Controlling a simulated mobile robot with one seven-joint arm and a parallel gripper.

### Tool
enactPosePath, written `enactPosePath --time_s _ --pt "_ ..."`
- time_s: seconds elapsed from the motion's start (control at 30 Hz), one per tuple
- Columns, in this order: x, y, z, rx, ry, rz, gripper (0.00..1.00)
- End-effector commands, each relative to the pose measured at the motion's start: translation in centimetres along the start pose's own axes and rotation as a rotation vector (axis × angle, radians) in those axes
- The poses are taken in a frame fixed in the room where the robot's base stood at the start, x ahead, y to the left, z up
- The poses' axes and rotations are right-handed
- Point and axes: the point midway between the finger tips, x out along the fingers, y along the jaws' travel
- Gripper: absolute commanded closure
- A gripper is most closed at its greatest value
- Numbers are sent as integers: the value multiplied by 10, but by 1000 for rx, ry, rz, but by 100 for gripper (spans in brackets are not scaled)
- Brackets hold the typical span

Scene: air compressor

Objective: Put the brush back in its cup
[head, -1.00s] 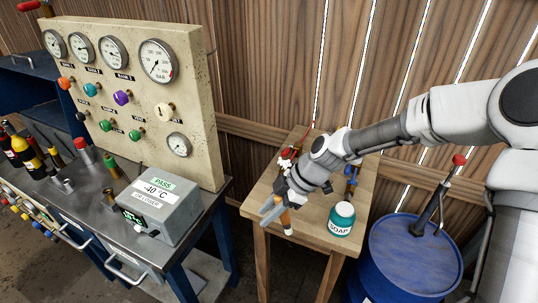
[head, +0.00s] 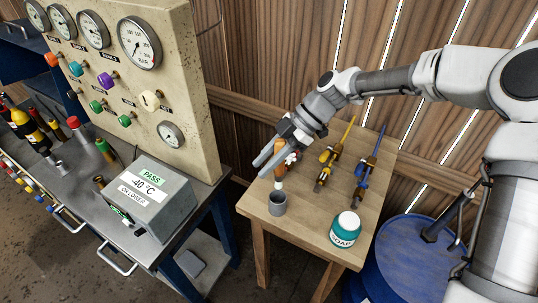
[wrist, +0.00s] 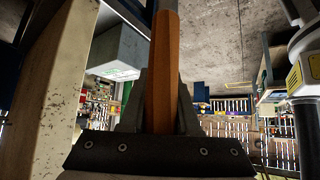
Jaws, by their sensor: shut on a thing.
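The brush has an orange-brown wooden handle (head: 279,171) and a pale lower end. It hangs roughly upright, lower end down, between the fingers of my gripper (head: 266,158). My gripper is shut on the handle, which also shows large between the fingers in the wrist view (wrist: 163,75). The grey cup (head: 277,206) stands upright near the left front of the small wooden table. The brush's lower end appears at or just above the cup's far rim; whether it is inside cannot be told. The cup is not discernible in the wrist view.
A teal soap jar (head: 345,229) stands to the cup's right on the wooden table (head: 310,222). Yellow (head: 327,168) and blue (head: 363,178) tools lie behind. A blue drum (head: 400,262) is at right, the gauge panel (head: 190,75) and grey box (head: 158,198) left.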

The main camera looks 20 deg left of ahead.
Motion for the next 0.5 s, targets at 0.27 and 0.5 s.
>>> enactPosePath --time_s 0.27,0.5 --pt "9 0 9 0 1 -1 100" --pt "25 0 25 2 1 0 100"
